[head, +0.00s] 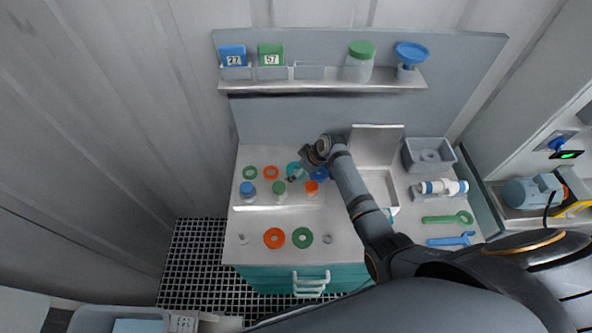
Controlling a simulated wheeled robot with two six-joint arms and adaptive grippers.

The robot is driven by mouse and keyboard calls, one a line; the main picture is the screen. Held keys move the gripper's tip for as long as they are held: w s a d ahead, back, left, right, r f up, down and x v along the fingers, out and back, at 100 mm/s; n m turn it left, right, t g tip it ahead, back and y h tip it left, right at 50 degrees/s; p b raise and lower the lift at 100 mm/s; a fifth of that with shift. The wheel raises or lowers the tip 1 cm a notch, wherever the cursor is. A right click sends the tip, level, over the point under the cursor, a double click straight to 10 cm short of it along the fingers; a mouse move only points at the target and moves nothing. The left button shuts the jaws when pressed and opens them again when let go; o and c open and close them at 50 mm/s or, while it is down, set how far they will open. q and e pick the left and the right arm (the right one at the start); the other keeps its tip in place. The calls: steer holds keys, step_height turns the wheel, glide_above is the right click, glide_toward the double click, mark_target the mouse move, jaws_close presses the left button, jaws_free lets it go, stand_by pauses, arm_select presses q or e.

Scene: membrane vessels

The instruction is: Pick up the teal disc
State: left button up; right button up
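The teal disc (292,167) lies in the back row on the grey worktop (225,253), between an orange ring (270,172) and a blue disc (320,174). My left gripper is not in view.
Small vessels with blue (247,188), green (279,187) and orange (311,186) caps stand just in front. An orange disc (267,238) and a green disc (295,238) lie nearer. An open-lidded box (377,131) and grey bin (410,165) stand right.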

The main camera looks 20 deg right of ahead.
mark_target(293, 167)
steer(key=c, duration=1.1)
steer(key=shift+o, duration=0.2)
steer(key=shift+r, duration=0.15)
steer(key=shift+r+b, duration=0.25)
steer(key=shift+b, duration=0.05)
steer(key=r, duration=0.1)
steer(key=r+b, duration=0.1)
steer(key=shift+s+d+r, duration=0.15)
steer(key=shift+d+r, duration=0.05)
steer(key=shift+r, duration=0.15)
steer(key=s+d+r+b, duration=0.2)
steer(key=s+d+r, duration=0.6)
steer(key=s, duration=0.3)
steer(key=shift+r+b, duration=0.4)
steer(key=shift+r, duration=0.4)
